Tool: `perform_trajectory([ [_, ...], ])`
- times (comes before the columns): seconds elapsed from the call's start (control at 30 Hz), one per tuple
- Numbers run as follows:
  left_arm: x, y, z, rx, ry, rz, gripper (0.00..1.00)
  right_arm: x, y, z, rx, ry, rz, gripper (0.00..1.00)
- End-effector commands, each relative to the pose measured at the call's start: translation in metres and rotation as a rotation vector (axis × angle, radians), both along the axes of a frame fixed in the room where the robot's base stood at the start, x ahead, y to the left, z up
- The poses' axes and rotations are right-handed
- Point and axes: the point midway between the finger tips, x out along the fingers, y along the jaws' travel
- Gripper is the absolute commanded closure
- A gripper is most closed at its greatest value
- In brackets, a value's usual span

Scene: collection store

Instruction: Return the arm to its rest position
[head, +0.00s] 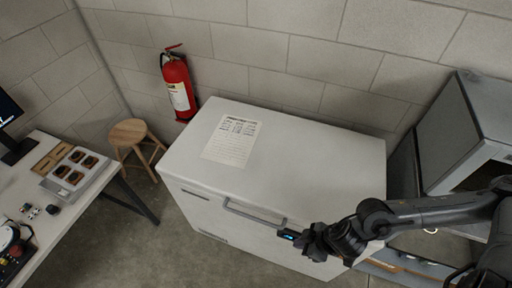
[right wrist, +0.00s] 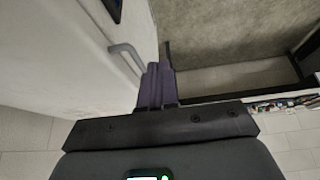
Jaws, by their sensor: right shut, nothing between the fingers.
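My right arm reaches in from the right in the head view. Its gripper (head: 290,235) is in front of the white chest freezer (head: 300,165), near the right end of the grey bar handle (head: 250,214). In the right wrist view the two fingers (right wrist: 157,85) are together with nothing between them. The handle (right wrist: 126,58) shows to the left of the fingers there, and the gripper does not grasp it. I cannot tell whether they touch. The freezer's lid looks closed. My left gripper is not in view.
A paper sheet (head: 232,140) lies on the freezer lid. A red fire extinguisher (head: 178,88) and a wooden stool (head: 133,140) are behind and left. A white table (head: 62,222) with a tray (head: 75,172) stands at left. Bare floor (head: 150,250) lies between table and freezer. A grey cabinet (head: 460,130) is at right.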

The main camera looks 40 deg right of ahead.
Motion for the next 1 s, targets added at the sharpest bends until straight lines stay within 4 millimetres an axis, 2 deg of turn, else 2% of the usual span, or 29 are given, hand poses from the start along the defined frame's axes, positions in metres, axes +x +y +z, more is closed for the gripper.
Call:
perform_trajectory([
  [0.17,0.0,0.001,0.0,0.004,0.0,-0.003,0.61,-0.008,0.039,-0.005,0.127,0.017,-0.055,1.0],
  [0.27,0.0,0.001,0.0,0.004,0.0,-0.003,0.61,-0.008,0.073,-0.001,0.249,0.015,-0.121,1.0],
  [0.4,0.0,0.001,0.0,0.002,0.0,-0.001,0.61,0.007,0.111,0.015,0.398,-0.024,-0.271,1.0],
  [0.5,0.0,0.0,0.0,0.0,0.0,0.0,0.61,0.022,0.123,0.027,0.452,-0.064,-0.377,1.0],
  [0.6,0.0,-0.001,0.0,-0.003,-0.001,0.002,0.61,0.034,0.124,0.036,0.461,-0.098,-0.48,1.0],
  [0.73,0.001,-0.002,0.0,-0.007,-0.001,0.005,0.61,0.042,0.114,0.041,0.42,-0.11,-0.587,1.0],
  [0.87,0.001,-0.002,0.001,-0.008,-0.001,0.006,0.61,0.04,0.101,0.04,0.349,-0.083,-0.653,1.0],
  [1.0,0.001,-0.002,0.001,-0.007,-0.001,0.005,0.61,0.029,0.084,0.034,0.246,-0.018,-0.672,1.0],
])
